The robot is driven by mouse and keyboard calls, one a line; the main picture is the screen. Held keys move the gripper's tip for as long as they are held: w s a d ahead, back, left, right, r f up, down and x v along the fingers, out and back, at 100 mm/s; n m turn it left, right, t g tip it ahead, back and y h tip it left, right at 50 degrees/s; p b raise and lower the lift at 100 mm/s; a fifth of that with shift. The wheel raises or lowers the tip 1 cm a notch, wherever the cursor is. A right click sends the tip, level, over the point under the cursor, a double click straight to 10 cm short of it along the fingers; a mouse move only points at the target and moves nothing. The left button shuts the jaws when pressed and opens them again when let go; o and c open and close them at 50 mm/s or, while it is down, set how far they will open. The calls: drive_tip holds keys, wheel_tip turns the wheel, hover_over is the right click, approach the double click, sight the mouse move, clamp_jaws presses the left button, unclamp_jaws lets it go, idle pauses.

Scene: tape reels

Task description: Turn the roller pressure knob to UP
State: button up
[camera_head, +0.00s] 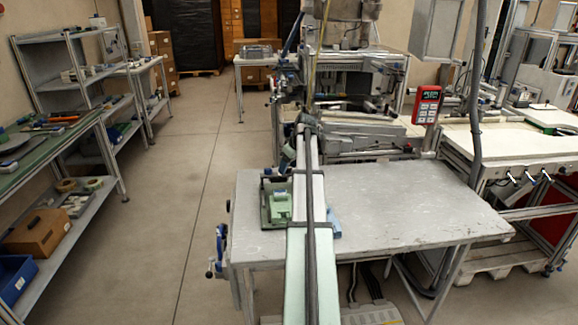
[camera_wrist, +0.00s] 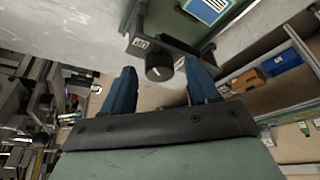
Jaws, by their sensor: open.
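A round black knob (camera_wrist: 158,68) with a small pale mark on its face sits at the edge of a dark bracket in the wrist view. A small white label (camera_wrist: 141,43) is on the bracket to its upper left, and another (camera_wrist: 179,63) is to its right; I cannot read either. My gripper (camera_wrist: 159,64) is open, with one blue finger on each side of the knob and visible gaps to it. I cannot tell how deep the knob sits between the fingers. In the head view my arm covers this area, and I cannot make out the knob.
The bracket belongs to a green unit with a blue-and-white label (camera_wrist: 208,8). The grey table (camera_head: 400,215) is bare to the right. Shelves (camera_head: 85,215) with boxes stand at the left, across open floor. A red handheld device (camera_head: 427,105) is at the back.

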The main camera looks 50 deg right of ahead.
drive_tip(key=shift+r, duration=0.1)
drive_tip(key=v, duration=1.3)
drive_tip(key=shift+r, duration=0.3)
drive_tip(key=shift+s, duration=0.1)
